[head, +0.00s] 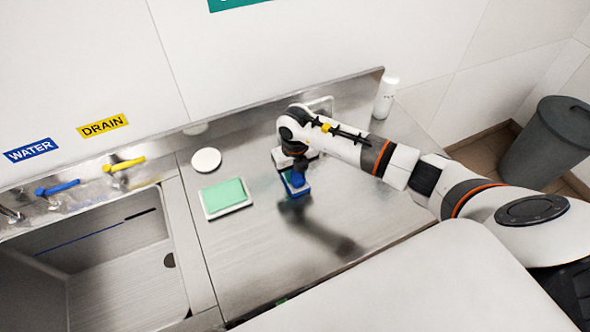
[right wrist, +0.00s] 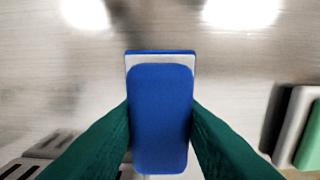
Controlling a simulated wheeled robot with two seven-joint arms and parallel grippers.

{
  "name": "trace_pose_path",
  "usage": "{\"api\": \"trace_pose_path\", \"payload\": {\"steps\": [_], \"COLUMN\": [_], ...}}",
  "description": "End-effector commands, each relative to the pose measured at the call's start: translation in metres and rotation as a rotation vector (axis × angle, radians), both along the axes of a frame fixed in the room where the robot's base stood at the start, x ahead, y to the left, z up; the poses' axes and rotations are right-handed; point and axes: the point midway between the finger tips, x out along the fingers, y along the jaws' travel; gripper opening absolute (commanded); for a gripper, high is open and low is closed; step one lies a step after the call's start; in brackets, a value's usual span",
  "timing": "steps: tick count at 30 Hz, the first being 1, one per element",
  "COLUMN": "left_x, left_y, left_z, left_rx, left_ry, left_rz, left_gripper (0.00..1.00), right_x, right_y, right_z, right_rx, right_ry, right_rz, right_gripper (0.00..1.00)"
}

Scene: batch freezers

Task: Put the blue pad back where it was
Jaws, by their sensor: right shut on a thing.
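The blue pad (head: 298,188) is at the middle of the steel counter in the head view. In the right wrist view the blue pad (right wrist: 160,120) shows a rounded blue top, a pale layer and a blue edge. My right gripper (head: 294,174) points down and is shut on it; its green fingers (right wrist: 160,112) press on both sides. I cannot tell whether the pad touches the counter. A green pad (head: 224,194) lies in a white tray (head: 208,215) to the left; it also shows at the right wrist view's right edge (right wrist: 310,140). My left gripper is not in view.
A white round disc (head: 206,160) lies behind the green pad. A sink (head: 110,265) with blue and yellow tap handles is at left. A white bottle (head: 385,98) stands at the back right. A pale frame (head: 322,103) is partly hidden behind my arm. The front counter is clear.

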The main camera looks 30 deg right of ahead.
Motion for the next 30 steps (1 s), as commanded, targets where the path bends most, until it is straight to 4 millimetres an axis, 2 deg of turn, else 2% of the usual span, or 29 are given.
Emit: {"api": "trace_pose_path", "payload": {"steps": [7,8,11,12,21,23,26,30], "left_x": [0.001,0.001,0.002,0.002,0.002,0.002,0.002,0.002], "left_y": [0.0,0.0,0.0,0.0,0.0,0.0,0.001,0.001], "left_z": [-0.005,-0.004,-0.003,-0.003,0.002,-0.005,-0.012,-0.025], "left_rx": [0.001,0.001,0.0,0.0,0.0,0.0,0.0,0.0], "left_ry": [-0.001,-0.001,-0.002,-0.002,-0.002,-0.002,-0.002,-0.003], "left_rz": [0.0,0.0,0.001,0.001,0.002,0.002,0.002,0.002], "left_gripper": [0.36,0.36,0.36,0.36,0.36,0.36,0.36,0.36], "right_x": [0.0,0.0,0.0,0.0,0.0,0.001,0.001,0.002], "right_y": [0.0,0.0,0.0,0.0,0.0,0.0,-0.001,-0.001], "right_z": [-0.004,-0.003,-0.002,-0.003,0.003,0.007,0.023,0.054], "right_rx": [0.0,0.0,0.0,0.0,0.0,0.0,-0.001,-0.001], "right_ry": [-0.001,-0.001,0.0,0.0,0.0,-0.003,-0.006,-0.008], "right_rz": [0.0,0.0,0.0,0.0,0.0,0.0,0.002,0.001], "right_gripper": [0.14,0.36,0.52,0.54,0.54,0.54,0.54,0.54]}}
